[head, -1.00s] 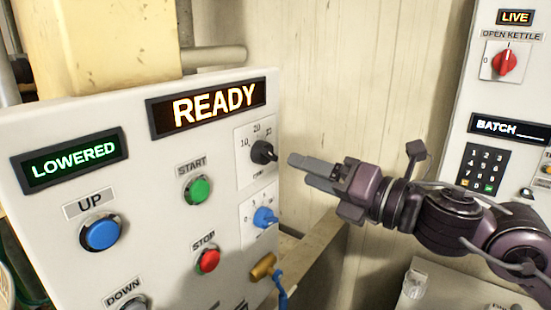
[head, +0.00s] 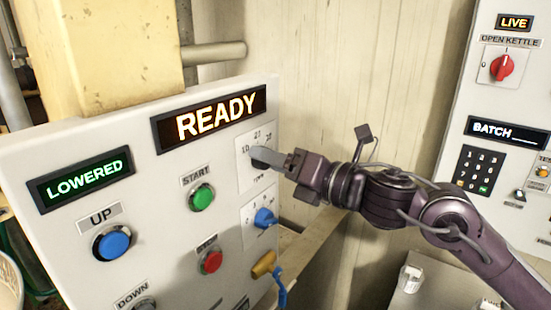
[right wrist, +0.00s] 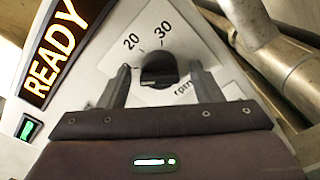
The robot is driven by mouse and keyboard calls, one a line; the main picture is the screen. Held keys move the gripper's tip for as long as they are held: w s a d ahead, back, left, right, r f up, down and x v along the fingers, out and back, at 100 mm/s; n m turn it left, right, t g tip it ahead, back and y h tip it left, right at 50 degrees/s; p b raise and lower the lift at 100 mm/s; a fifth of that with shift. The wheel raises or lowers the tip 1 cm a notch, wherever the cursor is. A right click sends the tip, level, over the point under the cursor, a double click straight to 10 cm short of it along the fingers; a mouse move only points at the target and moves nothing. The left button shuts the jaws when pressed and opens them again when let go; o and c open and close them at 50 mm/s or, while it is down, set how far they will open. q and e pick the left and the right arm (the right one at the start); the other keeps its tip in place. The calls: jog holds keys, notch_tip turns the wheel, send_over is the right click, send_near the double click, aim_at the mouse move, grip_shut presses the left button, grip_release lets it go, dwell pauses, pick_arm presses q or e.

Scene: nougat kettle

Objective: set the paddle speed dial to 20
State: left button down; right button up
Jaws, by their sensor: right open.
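The paddle speed dial (right wrist: 158,68) is a round black knob on a white scale plate marked "rpm", with 20 at its upper left and 30 at its upper right in the right wrist view. A pale line shows on the knob's lower left side; I cannot tell the exact setting. My right gripper (right wrist: 160,76) is open, with one finger on each side of the knob and a visible gap to it. In the head view my right gripper (head: 268,157) is at the scale plate and hides most of the knob. My left gripper is out of view.
The panel has a lit "READY" display (head: 208,117), a green START button (head: 202,197) and a red stop button (head: 210,261). A blue knob (head: 265,218) sits just below the dial. A second cabinet with a red switch (head: 501,67) stands at right.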

jog(key=c, duration=1)
jog(key=shift+m, duration=0.3)
jog(key=m, duration=0.9)
jog(key=shift+p, duration=0.35)
